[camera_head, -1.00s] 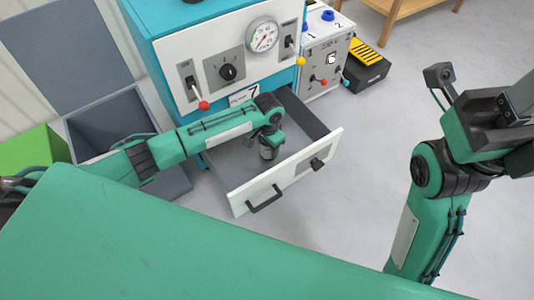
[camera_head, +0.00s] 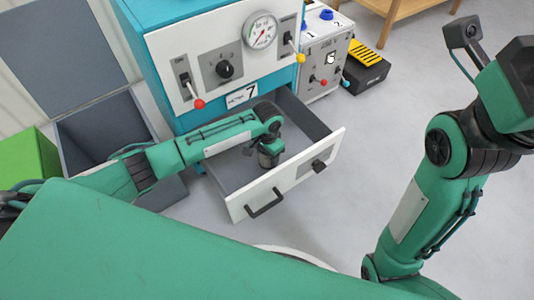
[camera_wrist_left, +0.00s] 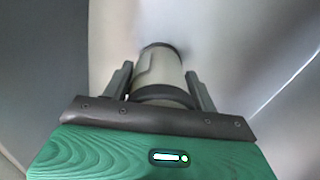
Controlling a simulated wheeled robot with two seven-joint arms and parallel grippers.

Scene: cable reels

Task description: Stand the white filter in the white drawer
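The white filter (camera_wrist_left: 160,72) is a pale cylinder with dark bands at both ends. It stands between the two fingers of my left gripper (camera_wrist_left: 160,78) in the left wrist view, with the fingers close against its sides. In the head view my left gripper (camera_head: 268,144) points down inside the open white drawer (camera_head: 243,206), and the filter's lower part (camera_head: 268,159) shows below it. The filter looks upright and near the drawer floor; whether it touches the floor I cannot tell. My right arm stands at the right of the head view; its fingers are not visible.
The drawer extends from a teal cabinet (camera_head: 133,50) with a gauge, knob and levers. An open grey bin (camera_head: 100,125) and a green box (camera_head: 28,158) lie left. A grey control box (camera_head: 325,55) and a black-yellow pedal (camera_head: 364,62) stand right. Floor right of the drawer is clear.

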